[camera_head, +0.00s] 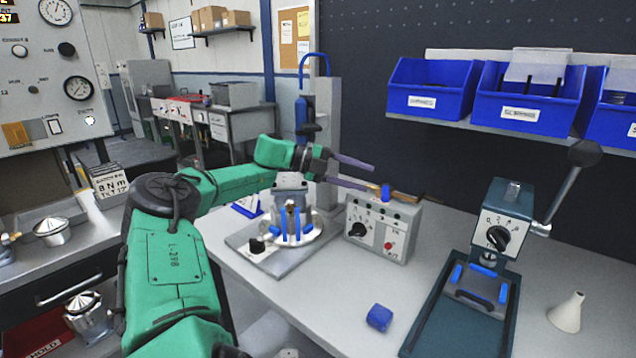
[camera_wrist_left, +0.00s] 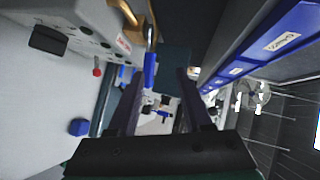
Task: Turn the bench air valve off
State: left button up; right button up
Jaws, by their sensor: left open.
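A brass valve (camera_head: 402,197) with a blue lever (camera_head: 385,193) sits at the top rear of a grey control box (camera_head: 400,222). In the left wrist view the brass part (camera_wrist_left: 130,14) and the blue lever (camera_wrist_left: 150,70) show at the upper middle. My left gripper (camera_head: 371,178) is open, its two dark fingers pointing right, just left of the blue lever. In the wrist view the lever lies near the left finger of the gripper (camera_wrist_left: 160,80); I cannot tell whether they touch. My right gripper is out of view.
The control box carries a black knob (camera_head: 357,230) and a red button (camera_head: 388,246). A fixture plate (camera_head: 270,255) stands left of it, a green press (camera_head: 503,217) right. A blue block (camera_head: 379,317) lies in front. Blue bins (camera_head: 432,88) hang on the wall above.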

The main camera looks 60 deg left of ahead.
pick_arm(q)
jog(key=s+a+b, duration=0.2)
jog(key=s+a, duration=0.4)
jog(key=s, duration=0.1)
jog(key=shift+s+b, duration=0.3)
jog(key=shift+b, duration=0.05)
jog(key=shift+d, duration=0.1)
